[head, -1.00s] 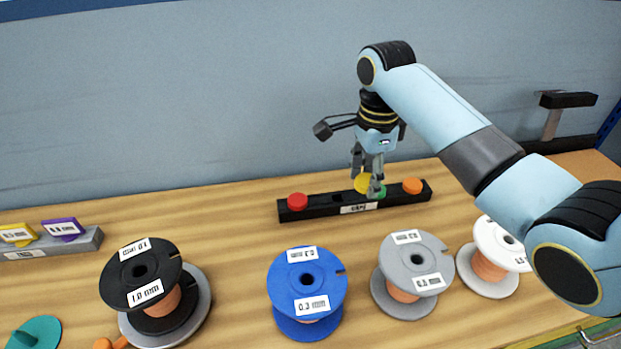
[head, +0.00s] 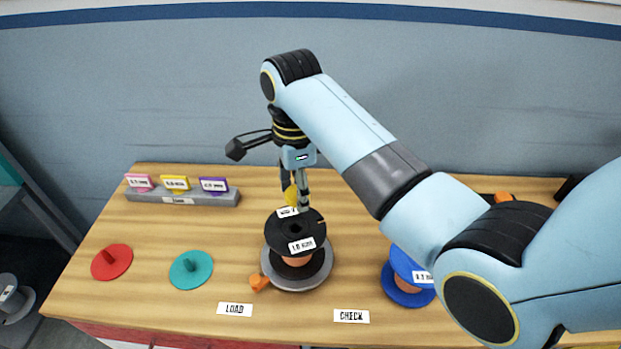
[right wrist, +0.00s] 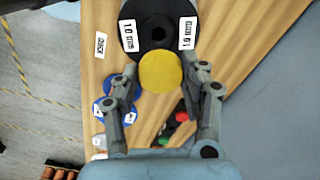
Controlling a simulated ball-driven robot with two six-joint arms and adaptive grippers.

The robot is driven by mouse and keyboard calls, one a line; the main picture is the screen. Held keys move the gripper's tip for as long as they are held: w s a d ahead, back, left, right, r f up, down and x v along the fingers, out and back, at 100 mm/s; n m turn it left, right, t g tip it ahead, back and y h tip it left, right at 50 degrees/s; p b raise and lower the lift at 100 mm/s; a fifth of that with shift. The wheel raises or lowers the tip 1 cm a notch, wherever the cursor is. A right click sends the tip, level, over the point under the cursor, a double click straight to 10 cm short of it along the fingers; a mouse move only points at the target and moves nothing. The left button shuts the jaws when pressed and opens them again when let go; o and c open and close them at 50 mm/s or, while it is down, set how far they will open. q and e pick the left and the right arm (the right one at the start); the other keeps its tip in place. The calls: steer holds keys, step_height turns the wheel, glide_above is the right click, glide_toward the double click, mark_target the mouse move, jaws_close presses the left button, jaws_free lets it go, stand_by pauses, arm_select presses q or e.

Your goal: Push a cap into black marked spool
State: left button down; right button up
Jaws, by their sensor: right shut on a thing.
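The black spool (head: 285,234) with 1.0 mm labels stands upright on a grey round base (head: 322,272) on the table. It also shows at the top of the right wrist view (right wrist: 150,15), with its dark centre hole visible. My right gripper (head: 296,200) is shut on a yellow cap (head: 291,193). It holds the cap just behind and above the spool's top flange. In the right wrist view the yellow cap (right wrist: 160,71) lies between the fingers and covers part of the spool's edge, beside the hole. My left gripper is out of view.
A blue spool (head: 407,270) stands to the right, partly behind my arm. A red disc (head: 112,262), a teal disc (head: 191,269) and an orange piece (head: 259,283) lie left of the black spool. A grey rack (head: 182,197) with coloured tags stands at the back left.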

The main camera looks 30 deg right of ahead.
mark_target(294, 207)
steer(key=shift+a+r, duration=0.45)
steer(key=shift+a, duration=0.1)
steer(key=shift+p, duration=0.3)
steer(key=shift+d+f, duration=0.15)
steer(key=shift+f, duration=0.75)
step_height(294, 207, down, 4)
steer(key=shift+r, duration=0.25)
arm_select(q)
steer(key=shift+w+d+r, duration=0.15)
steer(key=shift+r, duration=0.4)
arm_select(e)
steer(key=shift+f, duration=0.8)
steer(key=shift+f, duration=0.2)
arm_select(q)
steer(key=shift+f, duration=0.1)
arm_select(e)
steer(key=shift+f, duration=0.1)
arm_select(q)
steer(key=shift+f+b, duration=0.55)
steer(key=shift+b, duration=0.15)
arm_select(e)
steer(key=shift+f, duration=0.95)
